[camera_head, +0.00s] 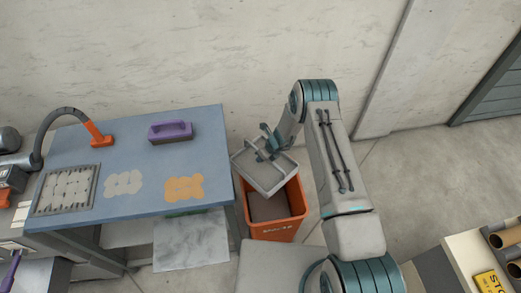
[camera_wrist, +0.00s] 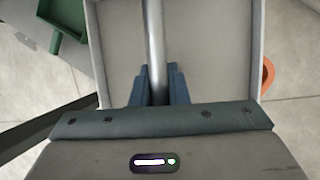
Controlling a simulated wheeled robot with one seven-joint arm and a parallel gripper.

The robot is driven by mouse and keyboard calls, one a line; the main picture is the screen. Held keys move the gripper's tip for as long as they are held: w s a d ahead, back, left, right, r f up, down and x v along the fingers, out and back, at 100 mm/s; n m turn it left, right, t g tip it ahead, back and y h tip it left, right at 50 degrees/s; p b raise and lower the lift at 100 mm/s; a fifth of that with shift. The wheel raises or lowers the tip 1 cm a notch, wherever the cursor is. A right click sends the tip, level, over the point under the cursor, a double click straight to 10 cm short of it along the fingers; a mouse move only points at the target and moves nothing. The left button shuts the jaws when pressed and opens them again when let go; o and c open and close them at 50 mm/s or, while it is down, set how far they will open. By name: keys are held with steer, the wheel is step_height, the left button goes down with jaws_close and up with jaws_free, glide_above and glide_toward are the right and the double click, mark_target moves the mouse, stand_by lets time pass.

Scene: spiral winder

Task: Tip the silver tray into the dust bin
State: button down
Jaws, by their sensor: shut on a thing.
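The silver tray (camera_head: 262,180) is a shallow grey box with a bar across its middle. My gripper (camera_head: 271,147) is shut on that bar and holds the tray above the dust bin. In the wrist view the bar (camera_wrist: 154,45) runs between the two fingers of my gripper (camera_wrist: 158,85), and the tray floor (camera_wrist: 208,45) looks bare on both sides. The dust bin (camera_head: 276,230) is orange, with an open top and a dark inside. The tray covers the bin's back left part and looks somewhat tilted. An orange edge of the bin (camera_wrist: 268,76) shows at the right in the wrist view.
A blue-topped table (camera_head: 150,160) stands left of the bin.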

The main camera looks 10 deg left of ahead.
steer(key=shift+w+a+r+m+t, duration=0.3)
steer(key=shift+w+a+m+t, duration=0.1)
steer(key=shift+w+a+m, duration=0.25)
steer(key=shift+d+f+b, duration=0.15)
steer(key=shift+b, duration=0.15)
steer(key=b, duration=0.2)
steer(key=shift+f+b, duration=0.1)
steer(key=shift+b, duration=0.2)
steer(key=b, duration=0.6)
steer(key=shift+s+d+t, duration=0.3)
steer(key=shift+s+t, duration=0.05)
steer(key=shift+t, duration=0.05)
steer(key=b, duration=0.3)
steer(key=shift+y, duration=0.4)
steer(key=b, duration=0.5)
steer(key=t+y+b, duration=0.1)
steer(key=b, duration=0.4)
steer(key=shift+s+d+r, duration=0.2)
steer(key=shift+s+d, duration=0.1)
steer(key=shift+s, duration=0.05)
steer(key=t+y+b, duration=0.1)
steer(key=b, duration=0.5)
steer(key=s+d+t+b, duration=0.1)
steer(key=b, duration=0.5)
steer(key=shift+s+d+r+y+b, duration=0.15)
steer(key=shift+s+y+b, duration=0.1)
steer(key=shift+y+b, duration=0.15)
